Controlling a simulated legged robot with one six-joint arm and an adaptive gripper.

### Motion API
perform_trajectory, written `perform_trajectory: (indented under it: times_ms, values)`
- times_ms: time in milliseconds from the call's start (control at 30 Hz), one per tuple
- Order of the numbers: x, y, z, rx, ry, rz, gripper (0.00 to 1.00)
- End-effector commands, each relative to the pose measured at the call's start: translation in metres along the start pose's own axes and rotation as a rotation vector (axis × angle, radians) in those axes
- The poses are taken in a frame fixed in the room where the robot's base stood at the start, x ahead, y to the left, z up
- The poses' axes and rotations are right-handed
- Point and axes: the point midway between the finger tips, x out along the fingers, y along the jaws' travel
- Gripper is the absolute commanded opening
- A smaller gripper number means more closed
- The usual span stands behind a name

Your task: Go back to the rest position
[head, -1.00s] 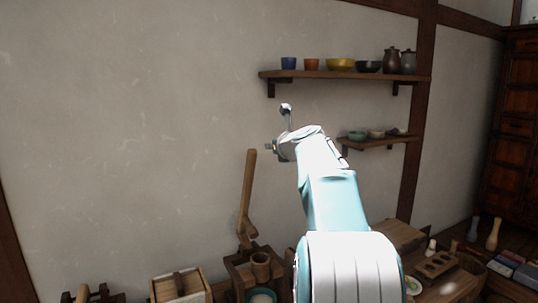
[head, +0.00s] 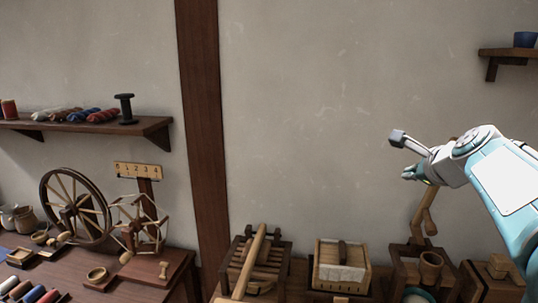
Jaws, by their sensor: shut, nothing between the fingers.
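My gripper (head: 408,173) is in the right part of the head view, in front of the plain plaster wall. Its small fingers point left and are shut, with nothing seen in them. My white and pale blue arm comes in from the right edge. No marker for a rest position shows.
Behind and below the arm are a wooden mallet (head: 424,212), partly hidden, and a wooden cup (head: 431,266). A box press (head: 341,268) stands left of them. A spinning wheel (head: 76,207) and a spool shelf (head: 90,124) are at left.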

Motion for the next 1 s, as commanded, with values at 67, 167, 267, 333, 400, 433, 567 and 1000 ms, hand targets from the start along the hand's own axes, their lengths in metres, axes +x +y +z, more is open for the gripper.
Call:
perform_trajectory:
  times_ms: [67,167,267,333,400,433,567,1000]
  values:
    - [-0.014,0.048,0.021,-0.253,-0.004,0.082,0.0]
    - [-0.032,0.107,0.034,-0.576,-0.019,0.181,0.0]
    - [-0.052,0.164,0.037,-0.902,-0.051,0.276,0.0]
    - [-0.066,0.204,0.035,-1.131,-0.084,0.339,0.0]
    - [-0.08,0.242,0.028,-1.362,-0.125,0.401,0.0]
    - [-0.086,0.258,0.024,-1.457,-0.144,0.425,0.0]
    - [-0.105,0.312,0.004,-1.811,-0.224,0.512,0.0]
    - [-0.116,0.345,-0.015,-2.057,-0.29,0.573,0.0]
